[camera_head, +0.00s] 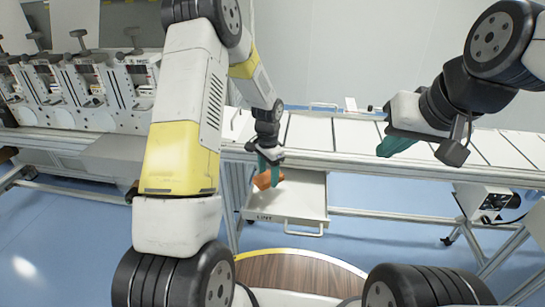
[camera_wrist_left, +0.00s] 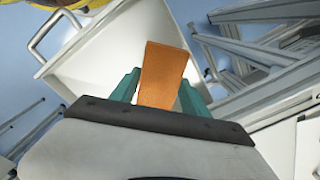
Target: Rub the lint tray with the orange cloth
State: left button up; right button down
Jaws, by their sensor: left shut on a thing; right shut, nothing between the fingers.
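The orange cloth (camera_head: 263,180) is in my left gripper (camera_head: 270,165), whose teal fingers are shut on it. In the left wrist view the cloth (camera_wrist_left: 162,75) stands out between the two teal fingers of the left gripper (camera_wrist_left: 160,88). The lint tray (camera_head: 312,196) is a white shallow tray with a front handle, below the conveyor table. The cloth is over the tray's left part; I cannot tell whether it touches. The tray also shows in the left wrist view (camera_wrist_left: 105,62). My right gripper (camera_head: 396,146) is shut and empty, above the table at the right.
The white conveyor table (camera_head: 420,166) runs across above the tray, with metal legs beside it. A machine with several stations (camera_head: 85,85) stands at the left. A small white box with cables (camera_head: 487,200) is at the right. Blue floor is open at the left front.

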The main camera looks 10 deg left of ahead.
pick_arm(q)
jog(key=shift+r, duration=1.2)
